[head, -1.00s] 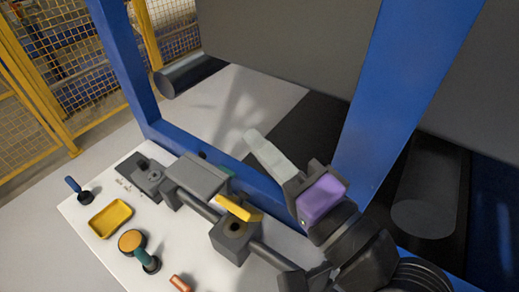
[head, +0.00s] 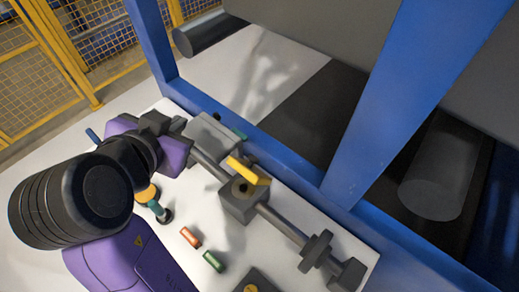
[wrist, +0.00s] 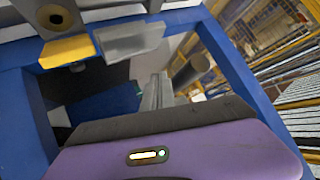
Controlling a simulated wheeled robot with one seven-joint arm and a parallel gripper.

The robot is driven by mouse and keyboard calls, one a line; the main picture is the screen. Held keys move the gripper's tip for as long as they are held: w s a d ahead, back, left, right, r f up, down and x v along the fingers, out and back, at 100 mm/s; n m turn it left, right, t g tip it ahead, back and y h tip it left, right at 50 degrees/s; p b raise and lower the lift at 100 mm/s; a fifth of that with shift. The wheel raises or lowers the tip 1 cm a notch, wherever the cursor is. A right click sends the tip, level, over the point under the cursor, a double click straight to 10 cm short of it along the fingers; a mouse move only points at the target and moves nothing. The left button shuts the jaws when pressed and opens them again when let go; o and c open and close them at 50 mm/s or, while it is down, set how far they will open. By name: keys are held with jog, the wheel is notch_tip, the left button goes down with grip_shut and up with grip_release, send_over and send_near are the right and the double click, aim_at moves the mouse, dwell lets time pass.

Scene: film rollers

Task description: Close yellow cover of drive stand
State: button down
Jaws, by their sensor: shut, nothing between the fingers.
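The yellow cover (head: 250,171) stands raised and tilted at the top of the grey drive stand block (head: 240,205), whose round hole is exposed. In the wrist view the yellow cover (wrist: 66,51) is at the upper left, beside the block with a round hole (wrist: 55,18). My gripper (wrist: 155,92) is shut and empty, with its pale fingers together. In the head view it is left of the cover, over the far left part of the bench and apart from the cover; its fingertips are mostly hidden there by my wrist.
A grey housing (head: 212,135) and a shaft (head: 280,224) lie in line with the block. A blue frame (head: 375,120) borders the bench. Orange (head: 190,237) and green (head: 213,261) pieces lie in front. My arm covers the bench's left part.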

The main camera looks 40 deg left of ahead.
jog(key=w+d+m+t+h, duration=0.2)
jog(key=w+d+m+h, duration=0.15)
jog(key=d+h, duration=0.55)
jog(key=y+p, duration=0.1)
jog(key=y, duration=0.1)
send_over(254, 161)
jog(key=w, duration=0.3)
notch_tip(254, 161, down, 6)
jog(key=f, duration=0.1)
jog(key=shift+s+f+m+g+p, duration=0.15)
jog(key=shift+s+f+p, duration=0.2)
jog(key=shift+s, duration=0.25)
jog(key=shift+s+f+m+g+p, duration=0.1)
jog(key=shift+s+f+g+p, duration=0.1)
jog(key=shift+s+f, duration=0.55)
jog(key=shift+s, duration=0.2)
